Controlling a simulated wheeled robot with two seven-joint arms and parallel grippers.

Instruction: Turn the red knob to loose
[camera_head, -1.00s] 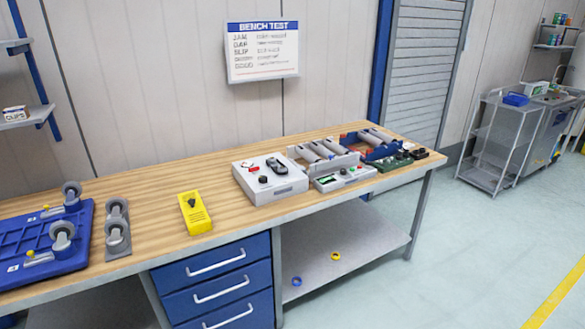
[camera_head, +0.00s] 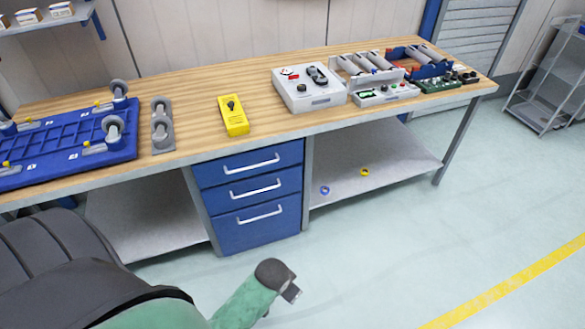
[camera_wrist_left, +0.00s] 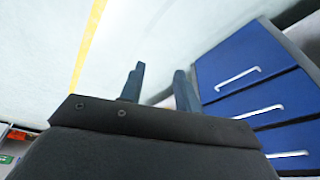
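A grey control box (camera_head: 313,102) stands on the workbench, right of its middle. A small red part (camera_head: 293,77), which looks like the red knob, is on its top near the back left. Its setting is too small to read. A black knob (camera_head: 301,88) and a black handle-like part are also on the box top. In the left wrist view my left gripper (camera_wrist_left: 159,86) has its two fingers apart with nothing between them. It is in front of the bench, away from the box. A green arm link of mine shows low in the head view. My right gripper is not in view.
On the wooden workbench (camera_head: 190,84) are a yellow device (camera_head: 233,115), a blue caster tray (camera_head: 68,146) and a grey caster part (camera_head: 162,127). Trays with rollers stand right of the box. Blue drawers (camera_head: 250,190) are below. The floor in front is clear.

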